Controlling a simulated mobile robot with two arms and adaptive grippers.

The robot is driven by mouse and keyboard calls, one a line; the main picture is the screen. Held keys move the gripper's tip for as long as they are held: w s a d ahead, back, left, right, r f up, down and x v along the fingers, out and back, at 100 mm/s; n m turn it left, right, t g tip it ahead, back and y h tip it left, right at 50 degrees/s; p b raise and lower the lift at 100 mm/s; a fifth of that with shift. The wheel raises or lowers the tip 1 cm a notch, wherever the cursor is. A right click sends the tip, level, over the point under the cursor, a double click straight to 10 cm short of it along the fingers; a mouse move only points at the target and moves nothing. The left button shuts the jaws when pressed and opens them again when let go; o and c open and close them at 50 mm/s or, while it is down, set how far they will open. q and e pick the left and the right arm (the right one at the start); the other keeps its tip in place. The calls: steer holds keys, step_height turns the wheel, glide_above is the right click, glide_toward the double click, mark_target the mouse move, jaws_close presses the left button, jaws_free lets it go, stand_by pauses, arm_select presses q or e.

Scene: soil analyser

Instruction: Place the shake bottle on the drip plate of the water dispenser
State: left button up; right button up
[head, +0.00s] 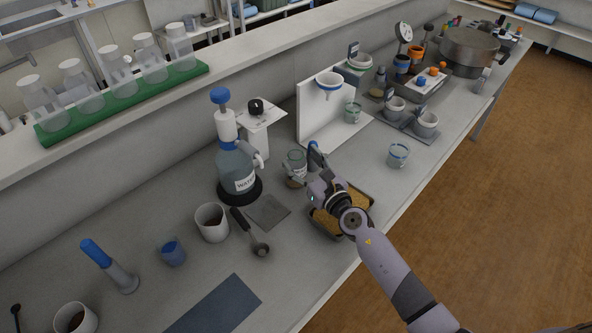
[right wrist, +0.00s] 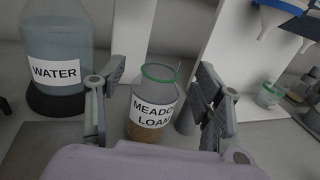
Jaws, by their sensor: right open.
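The shake bottle (head: 295,160) is clear with a green rim and soil at its bottom. It stands upright on the bench, right of the water dispenser (head: 236,168). In the right wrist view the bottle (right wrist: 153,100) shows a "MEADOW LOAM" label, its right part cut off. My right gripper (head: 306,168) is open, with one finger on each side of the bottle in the wrist view (right wrist: 160,112); I cannot tell whether they touch it. The drip plate (head: 268,211) is a bare grey square in front of the dispenser. My left gripper is not in view.
A soil tray (head: 322,222) lies under my right arm. A white funnel stand (head: 318,105) rises behind the bottle. Another jar (head: 398,155) stands to the right.

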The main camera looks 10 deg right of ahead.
steer(key=x, duration=0.4)
steer(key=shift+b, duration=0.4)
steer(key=shift+d, duration=0.1)
steer(key=shift+r, duration=0.1)
steer(key=shift+c, duration=0.5)
steer(key=shift+s, duration=0.1)
jaws_close()
